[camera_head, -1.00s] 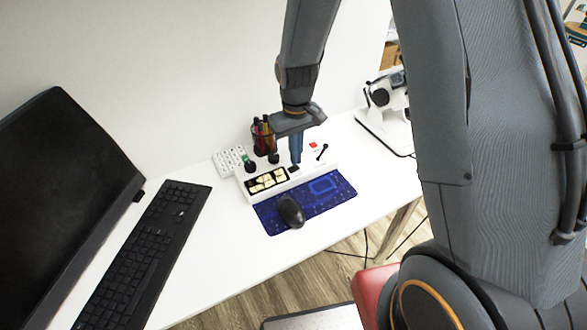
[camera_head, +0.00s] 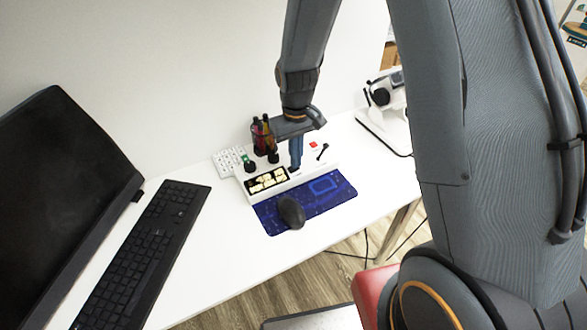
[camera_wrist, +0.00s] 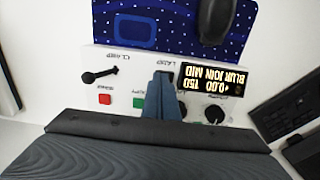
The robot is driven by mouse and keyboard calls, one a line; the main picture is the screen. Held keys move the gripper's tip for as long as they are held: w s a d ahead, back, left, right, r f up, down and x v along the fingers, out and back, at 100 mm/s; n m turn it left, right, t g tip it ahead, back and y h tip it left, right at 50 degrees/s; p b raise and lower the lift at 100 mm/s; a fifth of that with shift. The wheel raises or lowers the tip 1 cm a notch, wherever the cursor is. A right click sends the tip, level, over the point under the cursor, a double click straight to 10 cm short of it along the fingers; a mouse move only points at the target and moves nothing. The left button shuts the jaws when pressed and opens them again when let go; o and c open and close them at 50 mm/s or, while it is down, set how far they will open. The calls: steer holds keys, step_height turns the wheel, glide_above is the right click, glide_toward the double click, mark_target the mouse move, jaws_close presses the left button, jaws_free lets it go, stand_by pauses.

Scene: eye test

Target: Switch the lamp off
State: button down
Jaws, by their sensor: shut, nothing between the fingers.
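A white control box (camera_head: 315,168) stands on the desk. In the wrist view its face (camera_wrist: 120,66) shows upside down, with a label that seems to read LAMP next to my fingertips. My gripper (camera_head: 296,166) is shut and empty, pointing down at the box. In the wrist view the blue-grey fingers (camera_wrist: 160,92) cover the spot beside that label, so the lamp switch is hidden. I cannot tell whether the fingertips touch it. A lit display (camera_wrist: 212,79) with pale yellow text sits right beside the fingers in the wrist view. No lamp light can be made out.
The box also carries a red button (camera_wrist: 105,99), a green button (camera_wrist: 138,102), a black lever (camera_wrist: 99,75) and a dark knob (camera_wrist: 216,113). A blue mat (camera_head: 335,192) with a black mouse (camera_head: 291,212) lies in front. A keyboard (camera_head: 140,255) and monitor (camera_head: 60,195) are left.

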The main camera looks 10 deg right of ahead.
steer(key=shift+f, duration=0.15)
step_height(320, 180, up, 7)
steer(key=p, duration=0.5)
stand_by(0.5)
stand_by(0.4)
steer(key=s+d+r+m+b, duration=0.1)
steer(key=s+d+r, duration=0.2)
steer(key=s, duration=0.5)
steer(key=s+d+r+m+t+b, duration=0.1)
steer(key=s+d+r+m, duration=0.1)
steer(key=s+d+r, duration=0.2)
steer(key=s+r, duration=0.2)
steer(key=s, duration=0.2)
steer(key=shift+d+m, duration=0.15)
steer(key=shift+m, duration=0.15)
